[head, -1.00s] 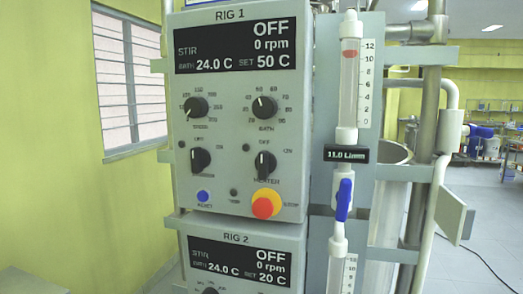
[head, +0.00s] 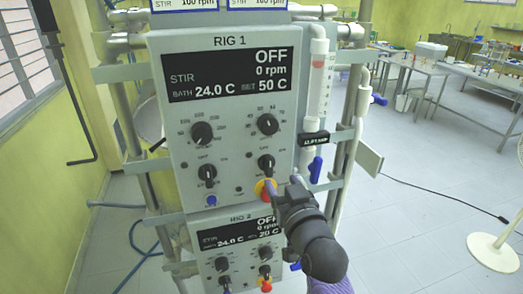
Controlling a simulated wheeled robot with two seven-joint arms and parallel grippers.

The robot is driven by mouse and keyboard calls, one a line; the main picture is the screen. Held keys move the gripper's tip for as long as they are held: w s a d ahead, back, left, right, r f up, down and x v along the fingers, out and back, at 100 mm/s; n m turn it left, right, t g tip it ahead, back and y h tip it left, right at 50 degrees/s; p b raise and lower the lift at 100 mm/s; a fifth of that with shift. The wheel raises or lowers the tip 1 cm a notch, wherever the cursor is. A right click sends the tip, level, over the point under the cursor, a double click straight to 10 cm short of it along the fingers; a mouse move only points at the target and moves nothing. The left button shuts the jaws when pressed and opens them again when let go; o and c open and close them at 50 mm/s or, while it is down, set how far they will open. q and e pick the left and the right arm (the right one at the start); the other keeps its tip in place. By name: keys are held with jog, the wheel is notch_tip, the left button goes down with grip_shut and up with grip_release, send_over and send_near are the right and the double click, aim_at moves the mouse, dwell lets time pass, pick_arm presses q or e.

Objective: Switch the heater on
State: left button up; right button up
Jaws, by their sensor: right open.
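The RIG 1 control box (head: 160,130) stands in the middle of the head view. Its display (head: 224,75) reads STIR OFF, 0 rpm, bath 24.0 C, set 50 C. The heater switch (head: 266,164) is the black knob at the lower right of the panel, with its pointer roughly upright, on the OFF side. My right gripper (head: 274,187) is just below this knob, in front of the red and yellow stop button (head: 262,190), which it partly hides. It is open and holds nothing that I can see; whether it touches the panel is unclear. My left gripper is out of view.
A similar knob (head: 207,173) and a blue button (head: 211,200) are to the left. The RIG 2 box (head: 208,262) is directly below. A flow tube with a blue valve (head: 315,170) stands close on the right.

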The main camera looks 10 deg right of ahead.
aim_at(270, 163)
jog(key=w, duration=0.8)
jog(key=shift+w+f, duration=0.15)
jog(key=shift+w, duration=0.25)
jog(key=shift+s, duration=0.1)
grip_shut()
